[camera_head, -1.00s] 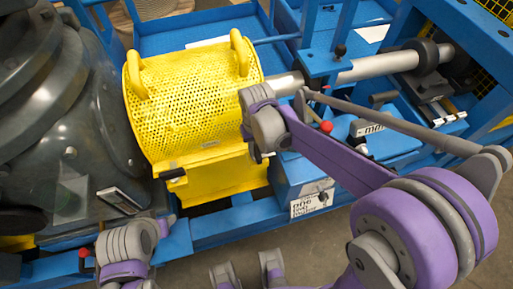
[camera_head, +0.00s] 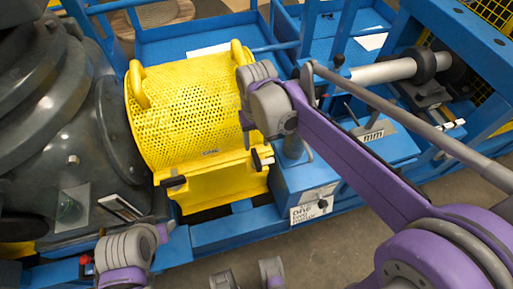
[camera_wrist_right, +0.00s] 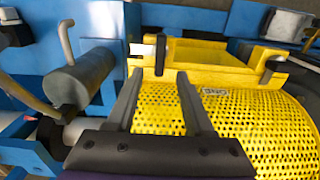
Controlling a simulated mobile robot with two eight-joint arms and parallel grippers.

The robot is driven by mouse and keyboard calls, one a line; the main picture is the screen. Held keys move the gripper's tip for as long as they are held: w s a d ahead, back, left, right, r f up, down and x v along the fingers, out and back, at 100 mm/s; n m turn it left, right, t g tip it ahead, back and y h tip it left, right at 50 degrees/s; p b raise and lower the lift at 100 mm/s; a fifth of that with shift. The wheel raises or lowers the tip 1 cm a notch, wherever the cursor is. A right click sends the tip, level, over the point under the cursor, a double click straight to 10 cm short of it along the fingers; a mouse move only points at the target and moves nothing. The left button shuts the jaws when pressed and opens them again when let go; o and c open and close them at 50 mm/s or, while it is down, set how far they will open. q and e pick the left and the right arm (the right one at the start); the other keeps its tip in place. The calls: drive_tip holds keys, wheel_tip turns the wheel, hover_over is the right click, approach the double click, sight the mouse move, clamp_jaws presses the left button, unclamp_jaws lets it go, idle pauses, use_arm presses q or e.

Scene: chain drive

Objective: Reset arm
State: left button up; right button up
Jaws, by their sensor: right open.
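The yellow perforated guard (camera_head: 185,115) with two hoop handles sits upright on the blue frame in the head view. It fills the lower right of the right wrist view (camera_wrist_right: 250,125). My right arm comes in from the right, its grey and purple wrist overlapping the guard's right end. In the right wrist view my right gripper (camera_wrist_right: 160,75) is open, its two dark fingers apart with nothing between them. They point toward the guard's edge and a black latch (camera_wrist_right: 160,55). My left arm's grey and purple wrist (camera_head: 125,250) is at lower left; its jaw state is unclear.
A large dark grey housing (camera_head: 60,120) stands left of the guard. A metal shaft (camera_head: 385,71) runs right on the blue frame (camera_head: 240,228). A blue block with a white label (camera_head: 311,207) stands right of the guard. Floor is open at lower right.

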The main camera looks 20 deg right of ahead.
drive_tip(key=shift+r, duration=0.9)
drive_tip(key=s+d+f+t+p, duration=0.1)
drive_tip(key=s+d+t+p, duration=0.1)
drive_tip(key=s, duration=0.5)
drive_tip(key=s+d+t+p, duration=0.2)
drive_tip(key=s+d+t, duration=0.1)
drive_tip(key=s, duration=0.4)
drive_tip(key=shift+d+f+p, duration=0.3)
drive_tip(key=shift+d+f, duration=0.05)
drive_tip(key=shift+d, duration=0.35)
drive_tip(key=shift+a, duration=0.1)
